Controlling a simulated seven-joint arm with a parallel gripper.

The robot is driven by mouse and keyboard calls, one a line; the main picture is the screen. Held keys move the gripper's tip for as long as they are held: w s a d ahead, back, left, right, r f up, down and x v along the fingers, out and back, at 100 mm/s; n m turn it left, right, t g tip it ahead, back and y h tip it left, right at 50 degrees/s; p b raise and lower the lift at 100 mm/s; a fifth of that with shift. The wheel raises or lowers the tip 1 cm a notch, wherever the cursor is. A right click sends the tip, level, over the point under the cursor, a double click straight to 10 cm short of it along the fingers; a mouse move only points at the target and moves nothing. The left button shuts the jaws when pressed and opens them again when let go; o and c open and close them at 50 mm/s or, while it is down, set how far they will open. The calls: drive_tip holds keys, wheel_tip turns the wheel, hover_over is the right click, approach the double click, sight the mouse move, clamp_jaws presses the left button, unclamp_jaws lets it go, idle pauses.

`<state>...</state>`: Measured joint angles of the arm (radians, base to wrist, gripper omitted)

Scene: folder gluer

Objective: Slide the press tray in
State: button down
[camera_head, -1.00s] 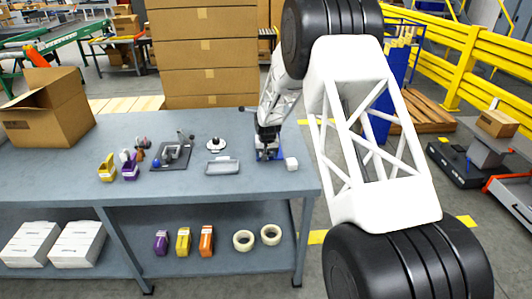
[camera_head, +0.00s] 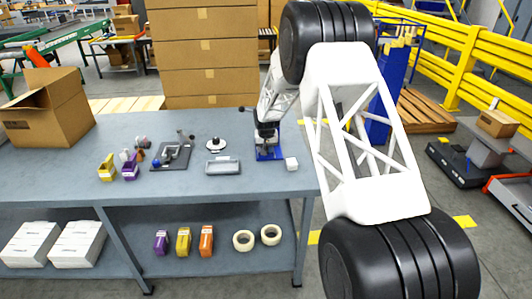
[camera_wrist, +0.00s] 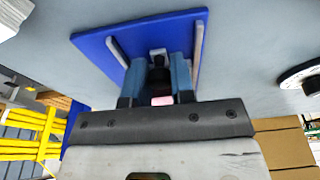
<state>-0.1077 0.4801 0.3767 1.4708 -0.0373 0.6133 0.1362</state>
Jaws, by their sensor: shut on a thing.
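The press stands near the right end of the blue-grey bench, with its blue base (camera_head: 270,153) showing in the head view. My gripper overlaps the press there, and its fingers are too small to make out. In the wrist view the blue base (camera_wrist: 100,38) lies beneath my gripper (camera_wrist: 158,68), with a grey rail (camera_wrist: 197,45) on the right side and another on the left. The two blue-grey fingers are shut on a small dark part between the rails, apparently the press tray's grip. Most of the tray is hidden.
A shallow grey tray (camera_head: 222,167), a round white-and-black item (camera_head: 215,145) and a dark clamp fixture (camera_head: 172,155) lie to the left. Stacked cartons (camera_head: 210,60) stand behind the bench.

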drive_tip(key=shift+w+f, duration=0.25)
drive_tip(key=shift+w, duration=0.7)
drive_tip(key=shift+w+f, duration=0.25)
drive_tip(key=shift+w, duration=0.7)
drive_tip(key=c, duration=1.3)
unclamp_jaws()
drive_tip(key=shift+o, duration=0.2)
drive_tip(key=shift+r, duration=0.15)
drive_tip(key=shift+o, duration=0.8)
drive_tip(key=shift+r, duration=0.15)
drive_tip(key=o, duration=0.4)
drive_tip(key=shift+w+r, duration=0.1)
drive_tip(key=shift+r, duration=0.15)
drive_tip(key=shift+c, duration=0.2)
drive_tip(key=shift+o, duration=0.7)
drive_tip(key=shift+r, duration=0.65)
drive_tip(key=shift+w+r, duration=0.1)
drive_tip(key=shift+r, duration=2.6)
